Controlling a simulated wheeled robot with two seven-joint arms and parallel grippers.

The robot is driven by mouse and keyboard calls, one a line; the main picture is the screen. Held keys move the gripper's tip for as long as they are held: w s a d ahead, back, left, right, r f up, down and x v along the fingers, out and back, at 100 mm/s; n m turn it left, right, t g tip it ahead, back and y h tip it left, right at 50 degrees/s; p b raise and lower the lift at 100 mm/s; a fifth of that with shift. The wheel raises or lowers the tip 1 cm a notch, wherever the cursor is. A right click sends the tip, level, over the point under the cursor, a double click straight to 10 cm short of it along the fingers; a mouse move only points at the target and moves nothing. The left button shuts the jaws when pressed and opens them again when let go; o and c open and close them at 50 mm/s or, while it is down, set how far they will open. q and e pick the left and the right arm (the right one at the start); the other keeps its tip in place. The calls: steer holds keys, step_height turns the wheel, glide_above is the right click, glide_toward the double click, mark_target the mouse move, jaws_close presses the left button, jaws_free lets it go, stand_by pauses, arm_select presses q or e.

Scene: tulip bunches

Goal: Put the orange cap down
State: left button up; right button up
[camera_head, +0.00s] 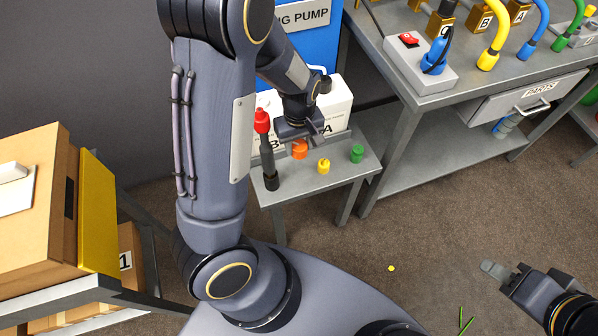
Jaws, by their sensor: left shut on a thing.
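The orange cap (300,150) shows just below my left gripper (302,138), over the small grey side table (310,180). The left gripper is shut on it, and its fingers hide the cap's upper part. I cannot tell whether the cap touches the table top. A yellow cap (323,166) and a green cap (357,153) stand to its right on the same table. My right gripper (497,272) is at the lower right over the floor, away from the caps; its finger gap is unclear.
A black tool with a red top (262,122) stands on the side table, left of the orange cap. White boxes (338,98) stand behind. A grey workbench (410,95) with hoses is at right. Cardboard boxes (40,200) are at left. A yellow dot (391,268) lies on the carpet.

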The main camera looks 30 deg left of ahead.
mark_target(299, 177)
arm_select(q)
step_height(299, 177, down, 13)
steer(key=shift+f+b, duration=0.2)
steer(key=shift+b, duration=0.75)
steer(key=shift+f, duration=0.15)
steer(key=o, duration=0.9)
steer(key=shift+o, duration=0.2)
steer(key=shift+r, duration=0.2)
